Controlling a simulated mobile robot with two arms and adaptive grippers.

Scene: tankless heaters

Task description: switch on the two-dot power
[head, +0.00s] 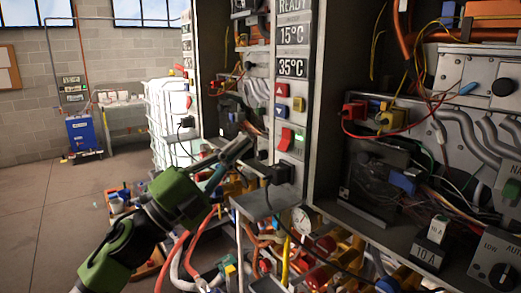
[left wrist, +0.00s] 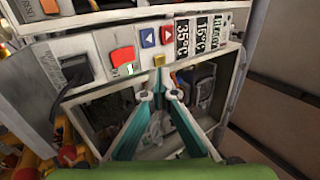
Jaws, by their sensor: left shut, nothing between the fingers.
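A red rocker switch (head: 284,139) sits on the narrow control panel of the middle heater, below a red up button (head: 281,90), a blue down button (head: 280,108) and a yellow button (head: 298,104). The switch also shows in the left wrist view (left wrist: 122,57), left of the buttons. No two-dot mark can be made out. My left gripper (head: 238,150) is shut and empty, left of the switch in the head view and apart from it. In the left wrist view its teal fingers (left wrist: 158,92) point toward the panel, right of the switch. My right gripper is not in view.
A black plug (head: 282,172) with a cable sits below the switch. Open heater cabinets with wires stand to the right, with a dial (head: 503,275) at lower right. Another heater panel (head: 187,60) is at left. Pipes and a gauge (head: 301,220) lie below.

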